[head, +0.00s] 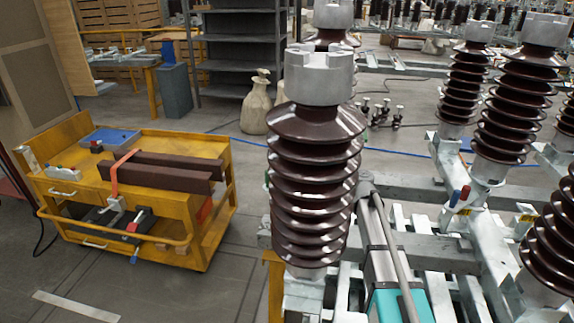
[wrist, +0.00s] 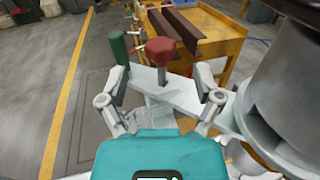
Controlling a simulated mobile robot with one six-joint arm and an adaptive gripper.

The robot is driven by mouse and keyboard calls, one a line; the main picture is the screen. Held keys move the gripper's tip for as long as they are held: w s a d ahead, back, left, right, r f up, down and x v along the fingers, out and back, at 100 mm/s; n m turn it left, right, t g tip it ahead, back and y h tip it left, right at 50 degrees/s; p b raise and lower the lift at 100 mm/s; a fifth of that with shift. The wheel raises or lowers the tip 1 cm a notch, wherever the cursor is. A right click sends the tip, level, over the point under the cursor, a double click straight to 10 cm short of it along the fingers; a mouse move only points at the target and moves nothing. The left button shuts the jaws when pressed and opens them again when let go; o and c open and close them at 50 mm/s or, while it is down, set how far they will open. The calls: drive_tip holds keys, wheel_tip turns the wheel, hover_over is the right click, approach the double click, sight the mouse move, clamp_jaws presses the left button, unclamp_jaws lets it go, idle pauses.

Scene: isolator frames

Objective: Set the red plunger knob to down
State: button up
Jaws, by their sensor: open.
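The red plunger knob (wrist: 160,50) shows in the wrist view as a mushroom-shaped cap on a short stem. It stands raised above a pale metal bracket plate (wrist: 180,97). My gripper (wrist: 161,73) is open, with one finger to the left and one to the right of the knob's stem. There is clear space between each finger and the knob. A green handle (wrist: 118,46) stands upright on the same plate, close by the left fingertip. In the head view I cannot make out this knob or my fingers.
A large grey and brown insulator (wrist: 285,85) stands close on the right in the wrist view; the head view shows a ribbed insulator (head: 315,180) in front. A yellow cart (head: 190,235) stands left, with open floor around it. Another frame bears a red handle (head: 465,193).

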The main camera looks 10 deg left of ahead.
drive_tip(key=shift+x, duration=2.85)
clamp_jaws()
